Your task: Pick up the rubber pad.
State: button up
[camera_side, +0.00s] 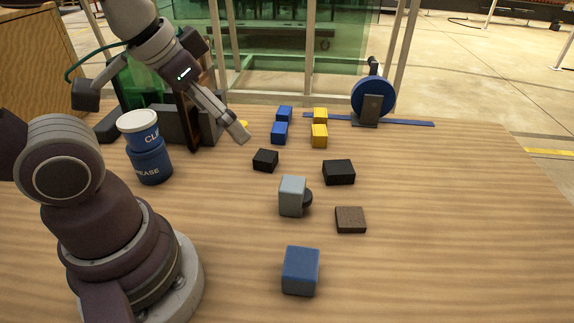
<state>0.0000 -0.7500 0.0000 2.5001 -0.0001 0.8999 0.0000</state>
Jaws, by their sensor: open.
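I cannot tell for sure which object is the rubber pad. A small black block (265,160) and a wider black block (338,172) lie flat on the wooden table. A flat dark brown block (350,219) with a speckled top lies nearer the camera. My gripper (238,131) is above the table at the upper left, up and left of the small black block and apart from it. It is open and nothing shows in it; its fingers are small in view.
A grey-blue block (292,196) stands against a dark round piece. A blue block (300,271) is in front. Blue blocks (280,132) and yellow blocks (319,135) sit behind. A grease tub (150,161) stands left; a blue wheel (373,98) stands at the back. The table's right is clear.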

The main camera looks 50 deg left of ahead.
jog(key=shift+c, duration=0.5)
jog(key=m+g+h, duration=0.2)
jog(key=m+h, duration=0.1)
jog(key=m, duration=0.4)
send_over(336, 167)
jog(key=s+a, duration=0.2)
jog(key=s, duration=0.1)
notch_tip(336, 167, down, 11)
jog(key=x, duration=1)
jog(key=shift+a+f, duration=0.2)
jog(key=shift+a, duration=0.05)
jog(key=shift+y, duration=0.3)
jog(key=c, duration=1.3)
jog(key=shift+r, duration=0.1)
